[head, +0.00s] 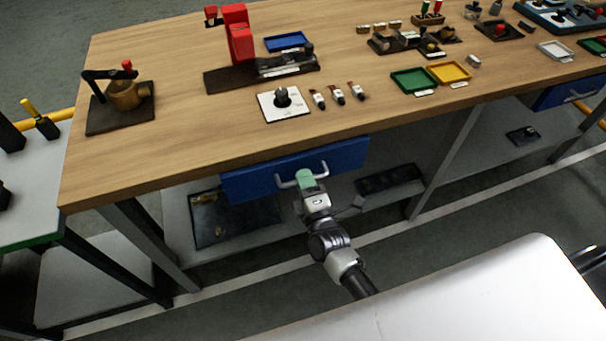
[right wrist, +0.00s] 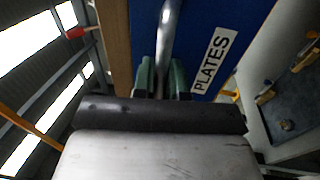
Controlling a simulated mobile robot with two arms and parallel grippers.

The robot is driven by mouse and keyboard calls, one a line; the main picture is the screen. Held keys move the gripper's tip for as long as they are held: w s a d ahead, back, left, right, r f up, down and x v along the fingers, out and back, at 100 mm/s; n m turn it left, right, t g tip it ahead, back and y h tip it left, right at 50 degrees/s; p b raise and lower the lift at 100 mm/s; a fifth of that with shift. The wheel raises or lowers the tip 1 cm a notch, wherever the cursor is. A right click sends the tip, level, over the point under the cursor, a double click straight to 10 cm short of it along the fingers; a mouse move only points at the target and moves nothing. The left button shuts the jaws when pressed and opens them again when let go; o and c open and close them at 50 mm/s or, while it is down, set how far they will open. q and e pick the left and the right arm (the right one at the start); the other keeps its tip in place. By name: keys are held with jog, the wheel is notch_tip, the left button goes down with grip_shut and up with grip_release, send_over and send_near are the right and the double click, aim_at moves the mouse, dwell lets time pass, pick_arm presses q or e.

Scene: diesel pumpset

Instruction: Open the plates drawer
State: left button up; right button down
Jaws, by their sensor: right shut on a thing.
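The plates drawer (head: 240,184) is a blue drawer under the front edge of the wooden workbench. Its front carries a grey bar handle (head: 283,184), and in the right wrist view the blue front (right wrist: 240,22) shows a white "PLATES" label (right wrist: 210,60). The drawer front looks about level with the bench edge; how far it is open I cannot tell. My right gripper (head: 305,176) has green fingertips and is shut on the handle, with the bar (right wrist: 168,40) running between the fingers in the right wrist view. My left gripper is not in view.
The workbench (head: 180,140) holds fixtures, small tools, and green (head: 414,80) and yellow (head: 449,72) trays. A lower shelf (head: 180,225) with dark trays lies below the drawer. A second blue drawer (head: 565,92) is at the right. The floor before the drawer is clear around my arm.

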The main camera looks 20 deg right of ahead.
jog(key=s+p, duration=0.7)
jog(key=s, duration=2.1)
jog(key=shift+d+p, duration=0.3)
jog(key=shift+d, duration=0.15)
jog(key=c, duration=1.2)
grip_release()
jog(key=shift+s, duration=0.1)
jog(key=s+f+b, duration=0.2)
jog(key=s, duration=0.8)
jog(key=shift+s+d+b, duration=0.2)
jog(key=shift+s+b, duration=0.05)
jog(key=shift+b, duration=0.15)
